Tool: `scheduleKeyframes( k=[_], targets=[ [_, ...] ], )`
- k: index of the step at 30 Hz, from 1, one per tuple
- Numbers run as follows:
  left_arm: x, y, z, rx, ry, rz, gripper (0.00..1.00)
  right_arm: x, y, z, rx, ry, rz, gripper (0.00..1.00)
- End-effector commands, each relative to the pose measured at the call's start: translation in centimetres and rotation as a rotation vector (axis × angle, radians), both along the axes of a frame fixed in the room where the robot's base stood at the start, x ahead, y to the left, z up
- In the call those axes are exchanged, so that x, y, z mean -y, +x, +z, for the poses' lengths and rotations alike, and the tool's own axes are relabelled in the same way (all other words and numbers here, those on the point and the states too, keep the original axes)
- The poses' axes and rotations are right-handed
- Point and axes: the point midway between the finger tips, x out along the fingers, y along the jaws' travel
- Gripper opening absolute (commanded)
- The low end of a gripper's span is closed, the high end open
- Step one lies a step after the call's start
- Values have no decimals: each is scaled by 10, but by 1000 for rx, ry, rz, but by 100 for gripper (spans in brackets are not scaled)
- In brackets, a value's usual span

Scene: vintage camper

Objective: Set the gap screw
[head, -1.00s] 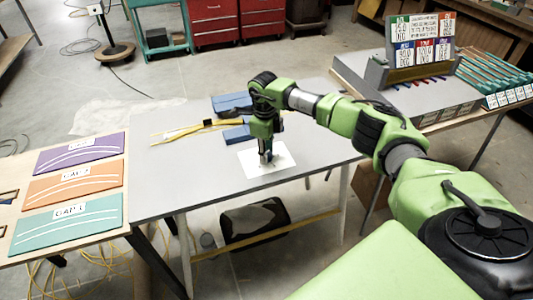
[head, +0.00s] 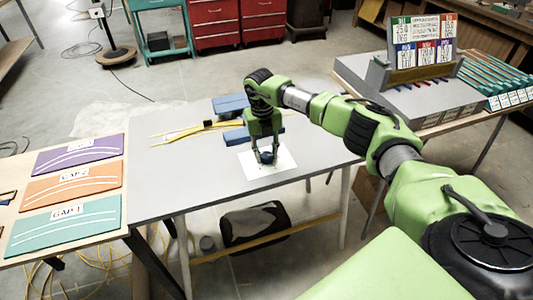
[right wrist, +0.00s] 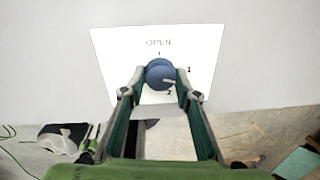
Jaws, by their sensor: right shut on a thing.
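The gap screw is a round blue knob (right wrist: 160,74) on a white card (right wrist: 101,43) marked OPEN, 1 and 2. A pale mark on the knob points right and slightly down, between the 1 and the 2. In the head view the blue knob (head: 267,157) stands on the white card (head: 286,160) near the grey table's front edge. My right gripper (head: 267,160) reaches down over it. In the right wrist view its fingertips (right wrist: 161,83) are on both sides of the knob, shut on it. My left gripper is out of view.
Purple, orange and teal gap panels (head: 67,187) lie on the left table. Yellow tongs (head: 185,130) and blue blocks (head: 232,104) lie behind the card on the grey table (head: 175,180). A sign rack (head: 421,50) stands at right. The table's left half is clear.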

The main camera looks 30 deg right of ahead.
Motion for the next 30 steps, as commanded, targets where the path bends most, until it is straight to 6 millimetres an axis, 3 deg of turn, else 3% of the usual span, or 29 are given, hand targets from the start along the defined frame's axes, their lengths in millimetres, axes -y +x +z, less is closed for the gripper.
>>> scheduleKeyframes(
  k=[30],
  targets=[
    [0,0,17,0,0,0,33,0,3,3,1,0,-967,8]
  ],
)
